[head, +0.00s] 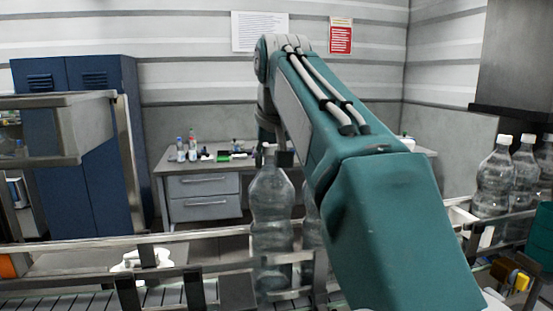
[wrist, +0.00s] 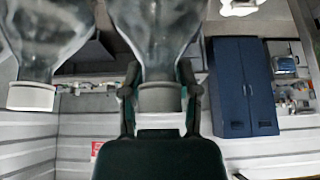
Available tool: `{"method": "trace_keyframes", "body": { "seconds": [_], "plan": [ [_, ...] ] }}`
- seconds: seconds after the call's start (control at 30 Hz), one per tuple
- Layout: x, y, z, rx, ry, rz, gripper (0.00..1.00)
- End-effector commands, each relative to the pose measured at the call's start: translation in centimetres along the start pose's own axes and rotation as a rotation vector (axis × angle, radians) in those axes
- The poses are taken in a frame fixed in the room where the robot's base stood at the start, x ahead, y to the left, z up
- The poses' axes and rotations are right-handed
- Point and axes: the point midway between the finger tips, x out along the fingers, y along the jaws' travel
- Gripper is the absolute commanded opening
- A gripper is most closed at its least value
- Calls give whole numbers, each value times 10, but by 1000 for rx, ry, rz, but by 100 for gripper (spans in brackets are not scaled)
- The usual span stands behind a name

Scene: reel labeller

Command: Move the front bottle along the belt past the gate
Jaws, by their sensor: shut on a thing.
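A clear bottle (head: 271,210) stands upright at the belt rails in the middle of the head view. My gripper (head: 276,152) comes down on its top and is shut on its neck. In the wrist view, which is upside down, the gripper fingers (wrist: 160,100) flank the neck of this bottle (wrist: 160,35). The rails hide part of its base, so I cannot tell whether it touches the belt. A second bottle (head: 311,228) is just behind to the right, partly hidden by my arm; a white-capped bottle (wrist: 40,40) shows beside the held one. The slatted belt (head: 70,302) runs along the front. I cannot identify the gate surely.
Metal guard rails (head: 190,235) line the belt. A white fitting (head: 146,258) sits at the rails on the left. Several capped bottles (head: 494,180) stand at the right. A metal frame (head: 75,130) overhangs at left. A drawer desk (head: 204,195) stands behind.

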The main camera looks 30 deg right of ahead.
Motion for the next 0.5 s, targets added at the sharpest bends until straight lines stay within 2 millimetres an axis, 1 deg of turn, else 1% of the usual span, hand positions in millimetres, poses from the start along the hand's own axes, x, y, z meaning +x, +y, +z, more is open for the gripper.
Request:
{"method": "trace_keyframes", "body": {
  "seconds": [0.03, 0.5],
  "plan": [
    [-3, -4, -1, -2, 9, -1, 0],
    [-3, -31, 0, -1, 9, -1, 0]
  ]
}}
